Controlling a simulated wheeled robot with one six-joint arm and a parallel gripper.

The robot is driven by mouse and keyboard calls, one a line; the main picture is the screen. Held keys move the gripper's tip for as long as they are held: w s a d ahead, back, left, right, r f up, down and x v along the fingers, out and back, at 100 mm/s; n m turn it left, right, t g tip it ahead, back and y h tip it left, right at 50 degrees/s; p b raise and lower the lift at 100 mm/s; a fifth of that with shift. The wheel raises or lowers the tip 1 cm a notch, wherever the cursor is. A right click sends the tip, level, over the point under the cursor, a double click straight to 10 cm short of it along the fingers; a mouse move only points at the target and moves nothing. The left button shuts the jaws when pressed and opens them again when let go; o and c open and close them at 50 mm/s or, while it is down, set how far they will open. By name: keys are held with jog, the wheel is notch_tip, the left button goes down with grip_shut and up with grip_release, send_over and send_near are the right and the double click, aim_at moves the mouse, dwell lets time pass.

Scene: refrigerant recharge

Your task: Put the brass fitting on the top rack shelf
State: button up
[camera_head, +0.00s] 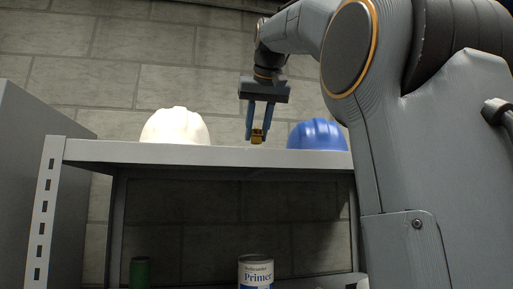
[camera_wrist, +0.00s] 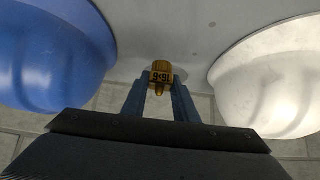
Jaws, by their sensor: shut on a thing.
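The brass fitting (camera_head: 257,136) is a small yellow piece between my gripper's fingertips. My gripper (camera_head: 259,132) points down and is shut on it, over the top rack shelf (camera_head: 230,157) between the two helmets. In the wrist view the fitting (camera_wrist: 161,76) shows dark markings and sits between the blue fingers of my gripper (camera_wrist: 160,84). The shelf surface (camera_wrist: 170,38) lies beyond it. The fitting is at or just above the shelf; I cannot tell whether it touches.
A white hard hat (camera_head: 175,127) stands on the shelf to the left, and a blue hard hat (camera_head: 317,135) to the right. Bare shelf lies between them. Below are a primer can (camera_head: 256,272) and a green can (camera_head: 140,272). A grey cabinet (camera_head: 40,190) stands at the left.

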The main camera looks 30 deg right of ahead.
aim_at(258, 140)
jog(key=shift+f, duration=2.1)
jog(key=shift+f, duration=0.15)
jog(key=o, duration=1.1)
jog(key=shift+o, duration=0.2)
jog(key=shift+s+r, duration=0.25)
jog(key=shift+r, duration=0.15)
jog(key=b+v, duration=0.1)
jog(key=v, duration=1)
